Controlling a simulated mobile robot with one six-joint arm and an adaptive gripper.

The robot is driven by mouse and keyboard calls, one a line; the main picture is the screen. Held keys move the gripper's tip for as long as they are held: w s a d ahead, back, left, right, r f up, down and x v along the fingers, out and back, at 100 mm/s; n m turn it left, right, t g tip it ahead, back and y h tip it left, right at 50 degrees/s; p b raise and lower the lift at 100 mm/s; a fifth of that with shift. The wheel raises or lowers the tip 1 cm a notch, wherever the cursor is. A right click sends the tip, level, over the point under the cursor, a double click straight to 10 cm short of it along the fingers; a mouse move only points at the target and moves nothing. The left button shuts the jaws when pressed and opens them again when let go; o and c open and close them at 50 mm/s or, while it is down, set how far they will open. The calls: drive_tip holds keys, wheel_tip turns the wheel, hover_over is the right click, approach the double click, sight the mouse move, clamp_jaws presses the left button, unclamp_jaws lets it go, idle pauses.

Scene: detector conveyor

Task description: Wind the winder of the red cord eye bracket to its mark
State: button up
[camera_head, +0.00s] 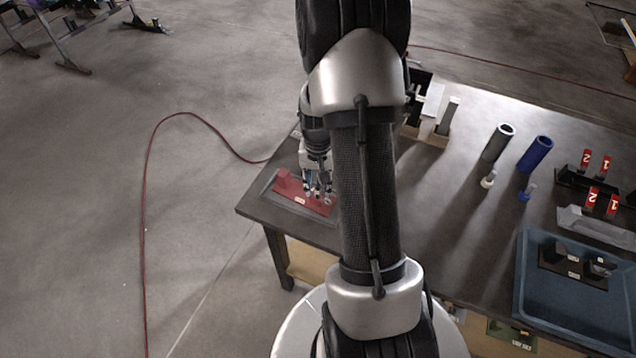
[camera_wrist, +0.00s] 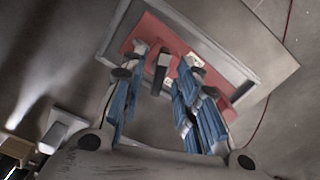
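The red cord eye bracket (camera_head: 287,185) lies on a grey plate (camera_head: 270,186) at the table's left corner. In the wrist view the red bracket (camera_wrist: 163,33) spans behind my fingers, with a small pale label near its middle. My gripper (camera_head: 319,190) is over the bracket's right part in the head view. In the wrist view my blue-padded fingers (camera_wrist: 165,62) stand apart. A dark grey upright piece (camera_wrist: 160,72), perhaps the winder, shows between them, with gaps visible on both sides. The mark cannot be made out.
On the table (camera_head: 450,170) to the right stand a grey tube (camera_head: 497,145), a blue tube (camera_head: 535,155) and red numbered tags (camera_head: 591,197). A blue tray (camera_head: 535,310) holds dark parts. A red cord (camera_head: 146,200) runs over the floor at left.

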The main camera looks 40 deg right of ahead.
sight(318, 187)
wheel_tip(318, 187, up, 12)
idle(0.6)
idle(0.4)
drive_tip(key=s+a+r+n+t, duration=0.2)
drive_tip(key=s+a+r+n, duration=0.15)
drive_tip(key=a+r, duration=0.85)
drive_tip(key=s+a+r+n+t, duration=0.2)
drive_tip(key=s+a+n, duration=0.4)
drive_tip(key=s+a, duration=0.5)
drive_tip(key=shift+s+a+r+t, duration=0.15)
drive_tip(key=shift+a+r+t, duration=0.25)
drive_tip(key=shift+r, duration=0.35)
